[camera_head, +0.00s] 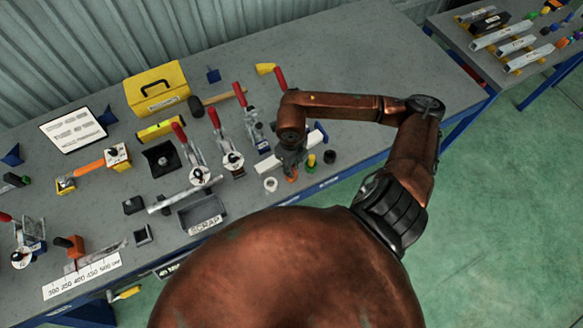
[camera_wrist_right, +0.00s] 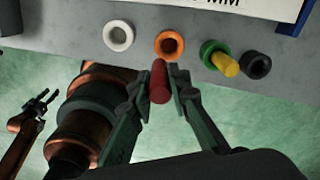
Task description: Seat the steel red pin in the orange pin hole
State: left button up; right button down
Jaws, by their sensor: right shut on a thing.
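My right gripper (camera_wrist_right: 158,88) is shut on the red pin (camera_wrist_right: 159,82), which shows between its two fingers in the right wrist view. The orange pin hole (camera_wrist_right: 169,45) is a ring with a dark centre at the table's edge, just above the pin in that view. The pin is not in the ring there; the height between them is unclear. In the head view my right gripper (camera_head: 291,160) is over the orange ring (camera_head: 291,174) and hides the pin. My left gripper (camera_wrist_right: 45,98) shows small at the left of the wrist view, fingers apart and empty.
A white ring (camera_wrist_right: 118,36) lies left of the orange one. A green ring (camera_wrist_right: 215,55) with a yellow pin (camera_wrist_right: 225,64) and a black ring (camera_wrist_right: 257,66) lie right. Toggle clamps (camera_head: 228,155) and a scrap tray (camera_head: 203,212) stand further left on the table.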

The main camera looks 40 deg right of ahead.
jog(key=f, duration=0.2)
jog(key=w+d+f, duration=0.1)
jog(key=f, duration=0.1)
jog(key=w+f, duration=0.1)
jog(key=f, duration=0.1)
jog(key=shift+d+f+p, duration=0.1)
jog(key=shift+d+p, duration=0.25)
jog(key=c, duration=2.3)
grip_release()
jog(key=shift+f, duration=0.15)
jog(key=o, duration=0.5)
